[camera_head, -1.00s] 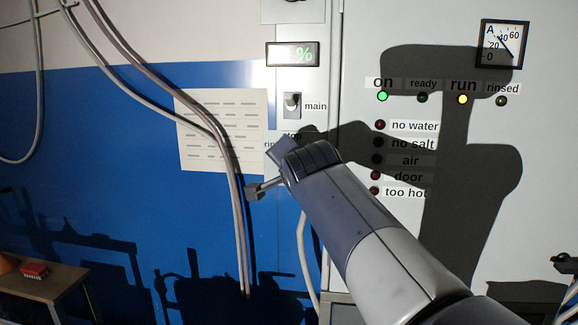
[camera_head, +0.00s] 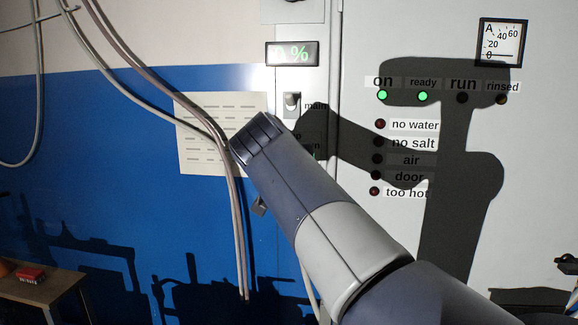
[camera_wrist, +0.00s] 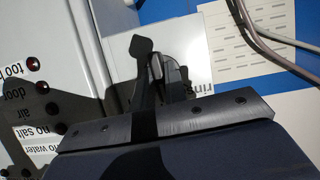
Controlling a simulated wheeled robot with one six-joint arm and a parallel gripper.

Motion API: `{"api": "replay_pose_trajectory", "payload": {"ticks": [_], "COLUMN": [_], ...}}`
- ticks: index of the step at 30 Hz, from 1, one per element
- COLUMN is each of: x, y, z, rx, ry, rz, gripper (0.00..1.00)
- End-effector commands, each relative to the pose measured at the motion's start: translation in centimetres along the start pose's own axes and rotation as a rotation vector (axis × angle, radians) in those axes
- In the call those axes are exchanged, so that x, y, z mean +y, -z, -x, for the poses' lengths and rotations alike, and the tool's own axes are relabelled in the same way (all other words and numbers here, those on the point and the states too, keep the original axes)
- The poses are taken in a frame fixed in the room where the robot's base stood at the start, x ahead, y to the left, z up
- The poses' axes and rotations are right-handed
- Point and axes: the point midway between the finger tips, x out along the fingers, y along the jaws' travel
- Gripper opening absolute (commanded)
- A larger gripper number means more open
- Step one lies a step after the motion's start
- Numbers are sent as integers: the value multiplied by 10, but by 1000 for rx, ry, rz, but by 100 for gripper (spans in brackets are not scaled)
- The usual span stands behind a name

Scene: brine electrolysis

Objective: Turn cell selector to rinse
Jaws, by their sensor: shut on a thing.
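The cell selector (camera_wrist: 157,67) is mostly covered by my gripper in the wrist view; only a small grey part shows between the fingers. My gripper (camera_wrist: 158,62) is shut on it, in front of the narrow grey panel. The "rinse" label (camera_wrist: 204,88) is partly visible beside the fingers. I cannot see where the selector points. The on lamp (camera_head: 382,96) and ready lamp (camera_head: 422,96) are green; the run lamp (camera_head: 462,97) and rinsed lamp (camera_head: 501,98) are dark.
The main switch (camera_head: 292,103) sits just above my arm, under a percent display (camera_head: 292,53). Hanging cables (camera_head: 226,160) and a paper sheet (camera_head: 205,110) are close on the left. The ammeter (camera_head: 501,43) reads near 0. A small table (camera_head: 40,289) stands lower left.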

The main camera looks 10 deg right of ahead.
Motion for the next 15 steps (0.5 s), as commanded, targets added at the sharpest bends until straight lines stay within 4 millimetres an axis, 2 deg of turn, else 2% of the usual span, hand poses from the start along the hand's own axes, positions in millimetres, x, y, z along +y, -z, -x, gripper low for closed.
{"api": "replay_pose_trajectory", "payload": {"ticks": [15], "x": [-3], "y": [-2], "z": [-1], "rx": [-1], "ry": [-184], "rz": [449], "gripper": [0]}}
